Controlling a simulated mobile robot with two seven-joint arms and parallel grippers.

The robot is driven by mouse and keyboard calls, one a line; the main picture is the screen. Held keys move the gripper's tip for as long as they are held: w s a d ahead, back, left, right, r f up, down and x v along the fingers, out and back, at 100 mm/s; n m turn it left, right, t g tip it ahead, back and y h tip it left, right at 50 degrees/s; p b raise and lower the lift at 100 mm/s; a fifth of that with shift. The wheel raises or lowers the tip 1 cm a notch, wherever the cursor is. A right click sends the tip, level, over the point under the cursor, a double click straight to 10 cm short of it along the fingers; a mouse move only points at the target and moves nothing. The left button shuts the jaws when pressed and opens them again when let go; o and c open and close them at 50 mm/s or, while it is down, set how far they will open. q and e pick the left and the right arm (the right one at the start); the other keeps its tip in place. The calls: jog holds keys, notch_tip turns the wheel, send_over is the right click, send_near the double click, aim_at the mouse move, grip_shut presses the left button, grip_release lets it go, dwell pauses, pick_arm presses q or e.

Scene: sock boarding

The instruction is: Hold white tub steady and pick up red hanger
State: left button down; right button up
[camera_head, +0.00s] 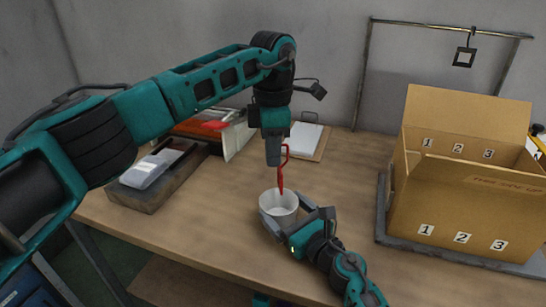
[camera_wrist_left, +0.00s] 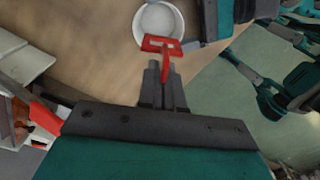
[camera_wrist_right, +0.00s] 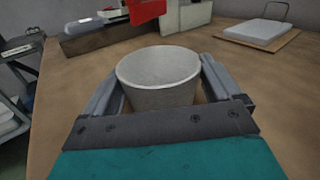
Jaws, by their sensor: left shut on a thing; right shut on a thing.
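The white tub (camera_head: 289,206) stands upright on the table, open at the top. My right gripper (camera_head: 295,222) is shut around it, one finger on each side, as the right wrist view shows the tub (camera_wrist_right: 158,85) between the fingers. The red hanger (camera_head: 281,178) hangs below my left gripper (camera_head: 273,160), which is shut on it above the tub. In the left wrist view the hanger (camera_wrist_left: 160,46) sticks out past the fingertips and overlaps the tub's (camera_wrist_left: 144,24) near rim. I cannot tell whether its lower end is inside the tub or touching it.
A cardboard box (camera_head: 448,215) with numbered labels stands on a grey mat at the right. A dark tray (camera_head: 140,195) and a rack with a red item (camera_head: 213,125) are at the back left. The table between tub and box is clear.

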jog(key=o, duration=0.7)
